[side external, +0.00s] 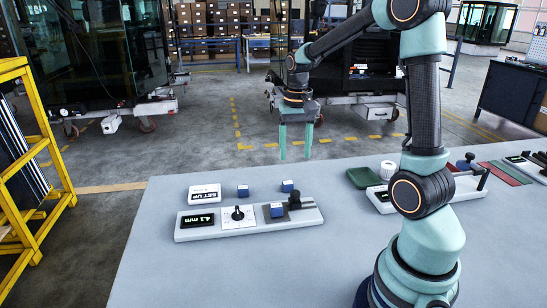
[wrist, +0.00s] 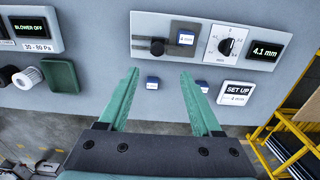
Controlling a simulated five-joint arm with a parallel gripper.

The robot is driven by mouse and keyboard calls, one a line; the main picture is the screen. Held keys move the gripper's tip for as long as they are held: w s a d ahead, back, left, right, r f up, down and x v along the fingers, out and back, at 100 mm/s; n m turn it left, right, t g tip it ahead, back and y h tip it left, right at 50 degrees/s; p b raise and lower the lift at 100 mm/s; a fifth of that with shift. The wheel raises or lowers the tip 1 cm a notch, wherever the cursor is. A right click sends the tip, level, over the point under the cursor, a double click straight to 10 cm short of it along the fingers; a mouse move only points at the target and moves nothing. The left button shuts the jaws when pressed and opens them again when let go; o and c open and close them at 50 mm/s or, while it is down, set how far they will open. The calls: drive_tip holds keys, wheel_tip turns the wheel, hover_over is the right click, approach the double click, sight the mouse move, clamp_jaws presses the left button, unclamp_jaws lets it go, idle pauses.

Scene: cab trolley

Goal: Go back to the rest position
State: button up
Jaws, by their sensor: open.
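My gripper (side external: 295,157) hangs with its two green fingers pointing down near the far edge of the grey table (side external: 150,260). It is raised, apart from everything, and empty. In the wrist view the fingers (wrist: 160,74) are spread wide. Two small blue cubes, the left one (side external: 243,190) and the right one (side external: 287,186), lie on the table behind a light grey panel (side external: 262,231). In the wrist view one cube (wrist: 152,83) shows between the fingers, well beyond them.
The panel carries a 4.1 mm display (side external: 198,220), a black knob (side external: 238,213) and a blue block (side external: 277,210) beside a dark clamp-like part. A SET UP card (side external: 205,193) lies behind it. The front left table is clear.

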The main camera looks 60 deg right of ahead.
drive_tip(key=s+a+r+n+t, duration=0.2)
drive_tip(key=s+a+r+n, duration=0.1)
drive_tip(key=a, duration=0.5)
drive_tip(key=s+a+r+n+t, duration=0.3)
drive_tip(key=a+n, duration=0.3)
drive_tip(key=a, duration=0.3)
drive_tip(key=shift+a+r+t, duration=0.15)
drive_tip(key=shift+r+t, duration=0.15)
drive_tip(key=shift+r, duration=0.15)
